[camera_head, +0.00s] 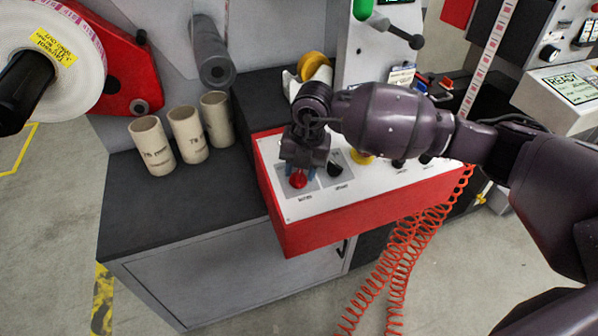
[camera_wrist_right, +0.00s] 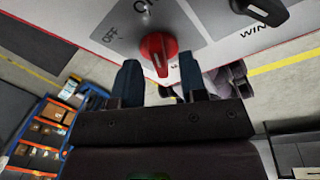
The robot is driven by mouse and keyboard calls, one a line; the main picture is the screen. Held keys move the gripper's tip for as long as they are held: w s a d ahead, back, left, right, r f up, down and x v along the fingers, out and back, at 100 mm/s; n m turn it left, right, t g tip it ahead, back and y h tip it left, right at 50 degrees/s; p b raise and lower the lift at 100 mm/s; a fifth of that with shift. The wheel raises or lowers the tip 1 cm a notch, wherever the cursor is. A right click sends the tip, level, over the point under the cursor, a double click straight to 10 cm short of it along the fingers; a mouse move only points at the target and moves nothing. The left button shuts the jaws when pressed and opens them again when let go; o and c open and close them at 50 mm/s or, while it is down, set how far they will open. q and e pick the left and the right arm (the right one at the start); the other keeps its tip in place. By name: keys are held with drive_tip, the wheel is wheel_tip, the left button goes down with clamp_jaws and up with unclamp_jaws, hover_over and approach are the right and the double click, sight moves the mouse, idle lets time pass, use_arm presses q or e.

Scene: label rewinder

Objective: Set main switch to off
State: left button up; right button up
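The main switch is a red rotary knob (camera_head: 298,179) on a grey plate at the front left of the white-topped red control box (camera_head: 290,228). In the right wrist view the red knob (camera_wrist_right: 158,48) shows close up, with an OFF label (camera_wrist_right: 112,33) and a partly cut-off ON label above it. Which label it points at I cannot tell for sure. My right gripper (camera_head: 301,167) is directly above the knob. In the right wrist view my right gripper (camera_wrist_right: 159,66) is open, its blue fingers on either side of the knob; contact is unclear. My left gripper is not in view.
A black knob (camera_head: 334,170) sits right beside the red one. A yellow button (camera_head: 362,157) and more dark knobs are partly behind my arm. Several cardboard cores (camera_head: 187,134) stand on the dark cabinet top (camera_head: 190,200). A coiled red hose (camera_head: 405,250) hangs at the box's right.

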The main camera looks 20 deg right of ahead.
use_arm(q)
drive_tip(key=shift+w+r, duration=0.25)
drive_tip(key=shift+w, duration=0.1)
use_arm(e)
drive_tip(key=shift+a+f, duration=0.1)
drive_tip(key=shift+f, duration=0.5)
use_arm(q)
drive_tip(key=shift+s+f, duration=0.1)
use_arm(e)
drive_tip(key=shift+c, duration=0.4)
clamp_jaws()
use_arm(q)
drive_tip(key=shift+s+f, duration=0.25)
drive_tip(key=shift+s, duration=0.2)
